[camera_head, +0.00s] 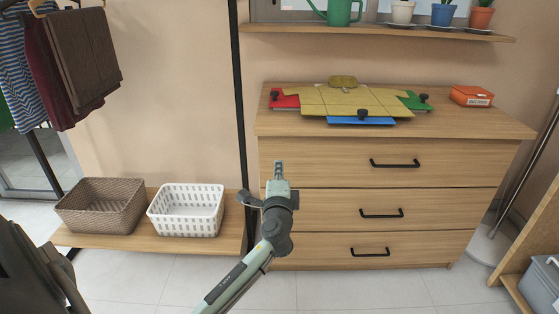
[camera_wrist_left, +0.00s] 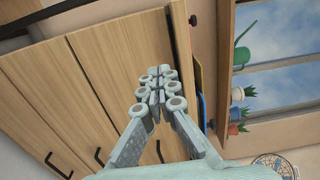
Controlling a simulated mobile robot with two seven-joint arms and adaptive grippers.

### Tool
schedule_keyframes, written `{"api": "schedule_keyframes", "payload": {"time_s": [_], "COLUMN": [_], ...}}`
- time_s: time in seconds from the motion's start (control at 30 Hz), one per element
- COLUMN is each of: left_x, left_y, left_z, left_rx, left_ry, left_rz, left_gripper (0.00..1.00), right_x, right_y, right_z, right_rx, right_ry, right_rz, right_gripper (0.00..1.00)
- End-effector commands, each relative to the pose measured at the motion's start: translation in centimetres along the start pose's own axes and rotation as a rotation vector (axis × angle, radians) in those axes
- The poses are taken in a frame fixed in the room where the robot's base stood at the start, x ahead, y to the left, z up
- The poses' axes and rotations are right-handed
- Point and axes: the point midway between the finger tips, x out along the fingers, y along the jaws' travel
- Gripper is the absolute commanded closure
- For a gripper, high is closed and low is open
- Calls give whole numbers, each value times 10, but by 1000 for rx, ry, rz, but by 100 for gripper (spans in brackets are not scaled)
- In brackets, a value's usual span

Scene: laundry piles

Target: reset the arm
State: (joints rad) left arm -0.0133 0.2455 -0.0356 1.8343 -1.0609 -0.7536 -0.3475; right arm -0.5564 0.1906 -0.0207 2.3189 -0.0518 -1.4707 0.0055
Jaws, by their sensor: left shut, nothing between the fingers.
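My left gripper (camera_head: 278,168) is in front of the left part of the wooden dresser (camera_head: 350,196), pointing up, below the level of its top. In the left wrist view the fingers (camera_wrist_left: 158,80) are closed together with nothing between them, and the dresser front (camera_wrist_left: 110,60) lies beyond them. My left arm comes up from the bottom of the head view. My right gripper is not in view.
On the dresser lies a yellow garment (camera_head: 345,101) on a coloured folding board (camera_head: 362,121), beside an orange box (camera_head: 472,96). A brown basket (camera_head: 104,205) and a white basket (camera_head: 187,210) stand on a low shelf at left. A black post (camera_head: 238,90) rises beside the dresser.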

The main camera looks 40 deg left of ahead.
Motion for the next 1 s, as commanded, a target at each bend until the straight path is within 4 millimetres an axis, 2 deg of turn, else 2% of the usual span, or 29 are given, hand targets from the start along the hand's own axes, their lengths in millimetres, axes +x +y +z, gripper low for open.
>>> {"api": "schedule_keyframes", "payload": {"time_s": [0.3, 0.37, 0.47, 0.57, 0.6, 0.67, 0.7, 0.8, 0.9, 1.0], "left_x": [-8, -12, -28, -62, -80, -112, -135, -193, -246, -285], "left_y": [2, 11, 44, 98, 121, 155, 175, 217, 244, 258], "left_z": [0, 3, 12, 26, 32, 39, 43, 51, 55, 56], "left_rx": [-6, -28, -115, -253, -315, -400, -455, -569, -651, -704], "left_ry": [-1, -4, -26, -75, -102, -150, -185, -275, -360, -424], "left_rz": [7, 36, 146, 333, 420, 553, 640, 842, 1010, 1127], "left_gripper": [100, 100, 100, 100, 100, 100, 100, 100, 100, 100], "right_x": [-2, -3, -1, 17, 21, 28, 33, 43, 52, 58], "right_y": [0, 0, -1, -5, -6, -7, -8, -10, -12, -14], "right_z": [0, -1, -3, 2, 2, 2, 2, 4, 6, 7], "right_rx": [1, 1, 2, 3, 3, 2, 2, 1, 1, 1], "right_ry": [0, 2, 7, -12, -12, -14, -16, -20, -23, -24], "right_rz": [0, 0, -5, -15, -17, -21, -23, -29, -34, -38], "right_gripper": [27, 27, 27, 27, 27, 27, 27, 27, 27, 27]}}
